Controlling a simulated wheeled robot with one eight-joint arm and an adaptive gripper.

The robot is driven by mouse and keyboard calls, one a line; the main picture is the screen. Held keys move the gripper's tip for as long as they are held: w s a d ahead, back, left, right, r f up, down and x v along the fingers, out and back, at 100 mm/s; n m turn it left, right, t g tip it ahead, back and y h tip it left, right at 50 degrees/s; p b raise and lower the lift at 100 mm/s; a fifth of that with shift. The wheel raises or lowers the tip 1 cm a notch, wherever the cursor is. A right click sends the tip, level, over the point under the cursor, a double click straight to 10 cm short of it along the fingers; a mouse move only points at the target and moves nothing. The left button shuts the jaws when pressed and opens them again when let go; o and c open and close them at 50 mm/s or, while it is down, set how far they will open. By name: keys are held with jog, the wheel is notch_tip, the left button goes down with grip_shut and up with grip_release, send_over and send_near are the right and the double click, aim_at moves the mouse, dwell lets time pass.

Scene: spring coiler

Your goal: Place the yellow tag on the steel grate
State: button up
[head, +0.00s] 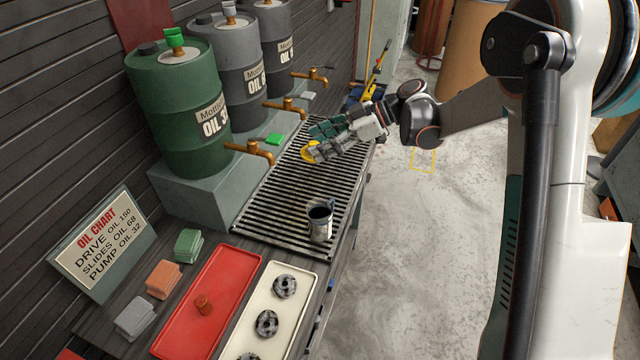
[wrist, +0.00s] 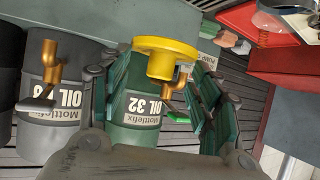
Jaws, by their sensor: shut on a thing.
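The yellow tag (head: 308,153) is a round yellow disc at the fingertips of my gripper (head: 318,142). In the wrist view the yellow tag (wrist: 165,47) shows as a disc with a short stub, between the two green fingers of my gripper (wrist: 163,72). The gripper is shut on it. The steel grate (head: 290,195) is a dark slatted rack on the bench. The gripper and tag are over its far half; I cannot tell whether the tag touches the slats.
A metal jug (head: 320,220) stands on the grate's near end. Brass taps (head: 252,150) jut from the oil drums (head: 180,105) along the left side. A red tray (head: 212,300) and a cream tray (head: 270,285) are nearer.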

notch_tip(320, 180, down, 17)
jog(key=b, duration=0.5)
jog(key=shift+r, duration=0.2)
jog(key=o, duration=1.1)
